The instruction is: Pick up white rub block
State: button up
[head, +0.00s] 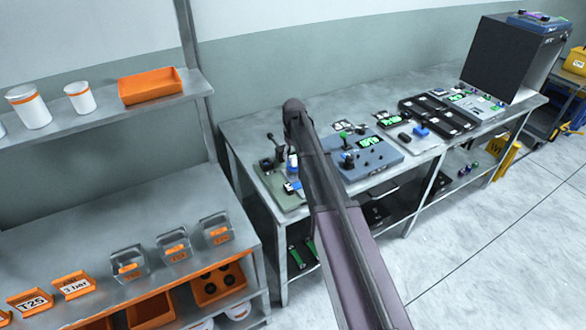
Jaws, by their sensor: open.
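I cannot clearly make out a white rub block. A small blue-and-white item (293,187) lies on a grey-green base plate (272,180) at the left end of the steel bench (236,130). Another blue-and-white piece (292,162) stands just behind it, beside a dark device (270,162) with a lever. My arm crosses the middle of the view and hides part of the bench beside these things. I cannot make out my gripper; it seems hidden behind the arm.
A blue-grey instrument (365,155) with a green display stands right of my arm. Black trays (440,115) and a dark cabinet (510,58) are farther right. A shelf rack with clear bins (173,245) and an orange tray (150,86) is at left.

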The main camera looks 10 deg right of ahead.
jog(key=shift+f+b, duration=0.45)
jog(key=shift+f, duration=0.35)
grip_shut()
